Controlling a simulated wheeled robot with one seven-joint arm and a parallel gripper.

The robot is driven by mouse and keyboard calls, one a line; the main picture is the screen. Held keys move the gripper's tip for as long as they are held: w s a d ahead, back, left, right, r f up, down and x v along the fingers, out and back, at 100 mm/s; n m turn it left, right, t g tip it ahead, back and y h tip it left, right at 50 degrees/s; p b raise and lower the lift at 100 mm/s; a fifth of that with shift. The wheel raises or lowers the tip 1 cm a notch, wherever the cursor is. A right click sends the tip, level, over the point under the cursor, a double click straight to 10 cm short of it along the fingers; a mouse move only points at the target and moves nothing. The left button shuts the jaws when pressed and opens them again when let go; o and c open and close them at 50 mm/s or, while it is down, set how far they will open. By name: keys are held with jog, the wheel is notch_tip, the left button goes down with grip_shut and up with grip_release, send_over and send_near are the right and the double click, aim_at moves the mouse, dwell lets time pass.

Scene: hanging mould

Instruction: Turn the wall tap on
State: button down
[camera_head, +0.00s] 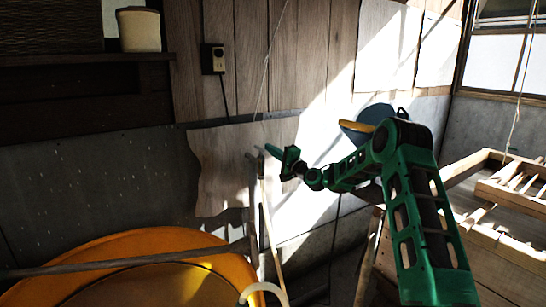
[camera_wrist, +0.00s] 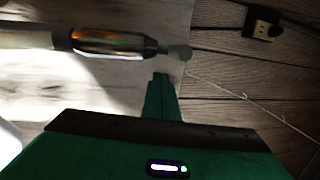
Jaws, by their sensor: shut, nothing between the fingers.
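What looks like the wall tap (camera_head: 260,160) is a small upright fitting in front of the pale sheet on the wall, left of my gripper. In the wrist view a shiny metal body (camera_wrist: 112,41) lies at the end of a pale pipe, with a small grey rounded knob (camera_wrist: 181,52) at its tip. My gripper (camera_head: 271,151) is shut and empty, pointing left at the top of this fitting. In the wrist view its fingertips (camera_wrist: 160,77) are just below the knob and look close to it. I cannot tell whether they touch.
A large orange round tub (camera_head: 150,245) stands below left, crossed by a wooden bar (camera_head: 120,262). A wall socket (camera_head: 213,59) and a shelf with a cream pot (camera_head: 139,29) are up left. A blue-and-yellow object (camera_head: 365,122) hangs behind my arm. Wooden racks (camera_head: 500,225) stand at right.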

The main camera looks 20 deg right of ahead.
jog(key=shift+w+a, duration=0.15)
jog(key=shift+w, duration=0.5)
jog(key=shift+w+a, duration=0.15)
dwell(0.4)
